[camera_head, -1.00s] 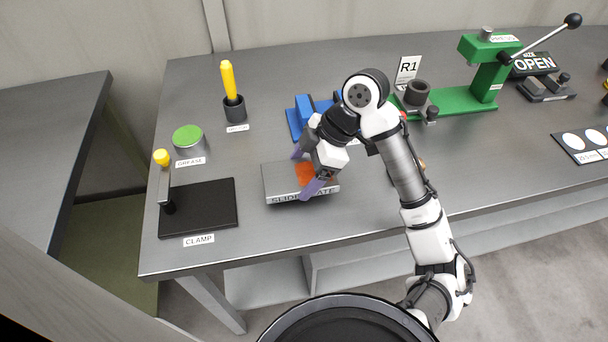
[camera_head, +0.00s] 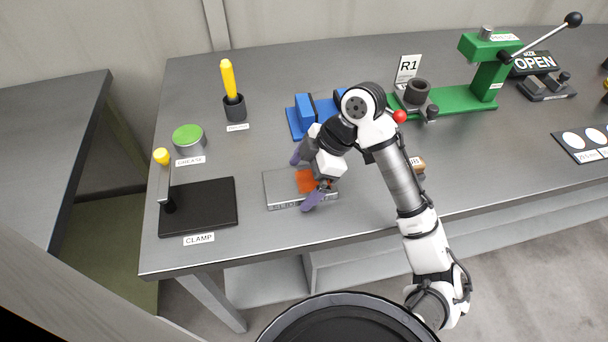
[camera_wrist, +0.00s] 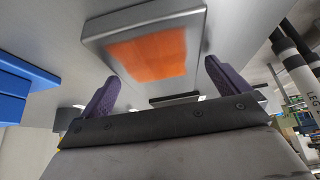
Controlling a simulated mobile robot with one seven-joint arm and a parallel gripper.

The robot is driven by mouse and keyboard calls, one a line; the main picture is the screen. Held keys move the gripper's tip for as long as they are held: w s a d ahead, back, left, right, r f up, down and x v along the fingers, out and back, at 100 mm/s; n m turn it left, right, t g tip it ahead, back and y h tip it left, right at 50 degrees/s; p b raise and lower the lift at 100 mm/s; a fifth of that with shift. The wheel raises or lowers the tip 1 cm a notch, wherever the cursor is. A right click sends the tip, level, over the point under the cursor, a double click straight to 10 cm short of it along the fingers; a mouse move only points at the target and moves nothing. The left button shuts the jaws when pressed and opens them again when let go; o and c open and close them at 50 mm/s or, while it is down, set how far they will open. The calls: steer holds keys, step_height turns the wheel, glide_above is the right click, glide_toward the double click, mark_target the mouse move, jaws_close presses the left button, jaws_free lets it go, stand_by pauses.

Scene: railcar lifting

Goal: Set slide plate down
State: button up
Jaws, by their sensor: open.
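The slide plate (camera_head: 283,189) is a flat grey metal block with an orange patch on top. It lies on the grey workbench near the front edge, right of the black clamp pad. In the wrist view the slide plate (camera_wrist: 108,38) shows its orange patch just beyond the fingers. My gripper (camera_head: 307,180) is open, its purple fingers spread wide over the right part of the plate. In the wrist view my gripper (camera_wrist: 160,85) has nothing between its fingers. Part of the plate's right end is hidden by the gripper.
The clamp (camera_head: 210,212) with a yellow-knobbed lever stands to the left. A grease tin (camera_head: 187,138) and a yellow-handled tool (camera_head: 229,82) are behind it. A blue block (camera_head: 304,112) stands just behind the gripper, and a green press (camera_head: 480,75) at the back right.

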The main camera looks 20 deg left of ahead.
steer(key=b+v, duration=0.2)
steer(key=v, duration=1)
